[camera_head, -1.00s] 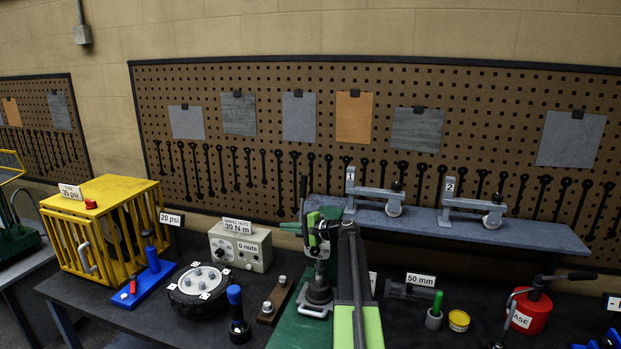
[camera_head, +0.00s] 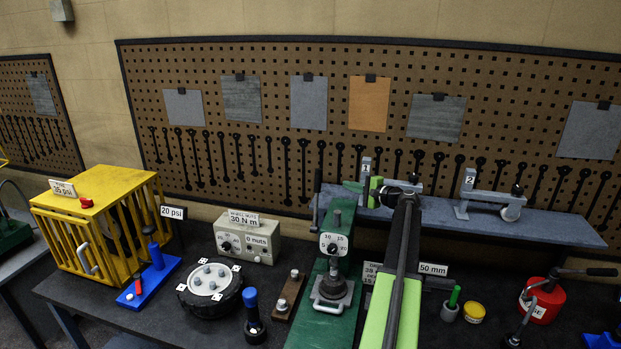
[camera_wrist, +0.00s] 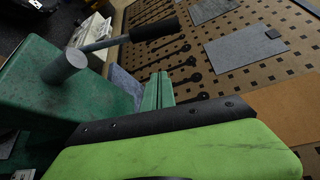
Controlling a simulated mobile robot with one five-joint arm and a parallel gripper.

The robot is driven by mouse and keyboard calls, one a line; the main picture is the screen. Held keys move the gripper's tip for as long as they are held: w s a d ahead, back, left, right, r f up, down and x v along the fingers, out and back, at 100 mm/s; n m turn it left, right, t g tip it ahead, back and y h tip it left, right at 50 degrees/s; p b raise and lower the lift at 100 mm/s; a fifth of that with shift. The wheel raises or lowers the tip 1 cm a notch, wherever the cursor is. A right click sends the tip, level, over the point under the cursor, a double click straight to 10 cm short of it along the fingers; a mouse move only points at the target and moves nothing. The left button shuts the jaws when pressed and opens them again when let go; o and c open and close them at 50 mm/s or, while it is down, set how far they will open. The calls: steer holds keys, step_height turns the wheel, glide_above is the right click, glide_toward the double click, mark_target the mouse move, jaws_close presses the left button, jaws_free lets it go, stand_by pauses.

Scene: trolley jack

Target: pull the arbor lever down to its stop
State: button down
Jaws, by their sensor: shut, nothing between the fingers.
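The green arbor press (camera_head: 338,222) stands on the bench with a round dial on its front. Its lever (camera_head: 318,182) has a black grip and stands roughly upright at the press's upper left. In the wrist view the lever's rod and black grip (camera_wrist: 155,29) reach up and right from a grey hub (camera_wrist: 64,67) on the press's green body. My gripper (camera_head: 352,186) is shut and empty, to the right of the lever. In the wrist view its green fingertips (camera_wrist: 158,86) are together, below the grip and apart from it.
A torque box (camera_head: 247,237) and a round black hub (camera_head: 210,288) sit left of the press. A grey shelf (camera_head: 560,231) with two clamps is behind my arm.

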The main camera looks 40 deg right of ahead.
mark_target(317, 198)
steer(key=w+f+b, duration=0.1)
steer(key=w, duration=0.9)
steer(key=a, duration=0.1)
steer(key=s+a, duration=0.1)
steer(key=a+r, duration=0.1)
steer(key=shift+s+a+p, duration=0.2)
steer(key=shift+a+p, duration=0.15)
steer(key=shift+a, duration=0.05)
steer(key=shift+f, duration=0.1)
